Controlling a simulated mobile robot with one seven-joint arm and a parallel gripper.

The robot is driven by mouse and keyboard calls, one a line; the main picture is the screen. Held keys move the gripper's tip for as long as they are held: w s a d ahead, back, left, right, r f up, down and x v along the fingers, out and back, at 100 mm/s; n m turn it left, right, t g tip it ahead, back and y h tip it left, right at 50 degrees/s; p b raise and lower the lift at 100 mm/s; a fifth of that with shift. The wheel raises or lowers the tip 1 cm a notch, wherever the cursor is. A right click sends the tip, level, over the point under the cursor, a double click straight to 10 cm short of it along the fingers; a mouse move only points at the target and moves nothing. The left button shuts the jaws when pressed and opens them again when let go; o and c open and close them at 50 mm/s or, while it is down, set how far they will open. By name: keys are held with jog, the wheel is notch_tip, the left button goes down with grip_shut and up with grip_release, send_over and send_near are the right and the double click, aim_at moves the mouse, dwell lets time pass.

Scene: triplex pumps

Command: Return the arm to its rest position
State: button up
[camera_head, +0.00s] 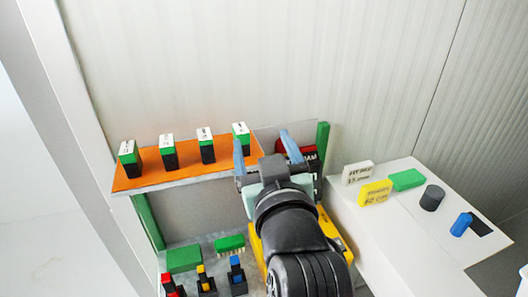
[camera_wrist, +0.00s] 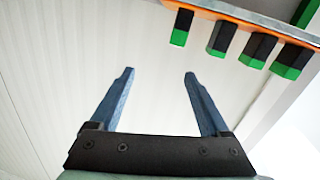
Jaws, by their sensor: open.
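My gripper (camera_head: 262,150) is open, its two blue fingers apart and pointing up in front of the right end of the orange shelf (camera_head: 188,168). In the wrist view my gripper (camera_wrist: 158,82) has nothing between its fingers, only the pale ribbed wall behind. My dark arm reaches up from the bottom of the head view and hides part of the bench behind it.
A white table (camera_head: 400,230) on the right holds a white labelled block (camera_head: 358,173), a yellow one (camera_head: 375,193), a green block (camera_head: 407,180), a dark cylinder (camera_head: 432,198) and a blue piece (camera_head: 461,224). Red, yellow and blue-topped parts stand below the shelf. A dark red item is behind my right finger.

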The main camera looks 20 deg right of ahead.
jog(key=shift+s+a+r+t, duration=0.1)
jog(key=shift+a+r+t, duration=0.05)
jog(key=shift+r, duration=0.2)
jog(key=shift+s+a+r+t, duration=0.1)
jog(key=shift+r+t, duration=0.05)
jog(key=shift+r, duration=0.2)
jog(key=s+a+r+t, duration=0.3)
jog(key=s+r, duration=0.1)
jog(key=r, duration=0.5)
jog(key=s+a+r+t+y, duration=0.1)
jog(key=s+a+r+t, duration=0.2)
jog(key=r, duration=0.5)
jog(key=s+a+r+t, duration=0.3)
jog(key=s+a+r, duration=0.1)
jog(key=r, duration=0.5)
jog(key=shift+s+a+r+y, duration=0.3)
jog(key=shift+s+a+y, duration=0.1)
jog(key=shift+s, duration=0.45)
jog(key=shift+d, duration=0.1)
jog(key=shift+c, duration=0.3)
